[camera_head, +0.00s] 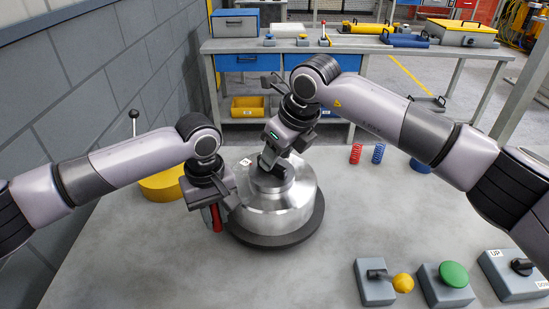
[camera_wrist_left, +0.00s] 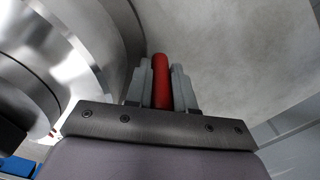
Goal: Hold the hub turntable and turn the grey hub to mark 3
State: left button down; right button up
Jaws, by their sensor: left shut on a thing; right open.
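The silver-grey hub (camera_head: 278,208) is a stepped metal drum on a dark round turntable (camera_head: 270,239) in the middle of the table. A small white tag with dark marking shows at the hub's upper left; I cannot read it. My left gripper (camera_head: 214,208) is at the turntable's left side, shut on a red handle (camera_head: 216,219). The left wrist view shows the red handle (camera_wrist_left: 161,80) between the two grey fingers, beside the turntable rim. My right gripper (camera_head: 271,160) is open, pointing down at the hub's dark centre boss (camera_head: 271,177); whether it touches is hidden.
A yellow round part (camera_head: 160,186) lies behind my left arm. Red (camera_head: 355,154) and blue (camera_head: 378,153) springs stand at the back right. The front left is clear.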

jog(key=v, duration=0.9)
jog(key=shift+d+r, duration=0.15)
jog(key=shift+r, duration=0.15)
pick_arm(q)
jog(key=c, duration=0.9)
grip_release()
jog(key=shift+r, duration=0.1)
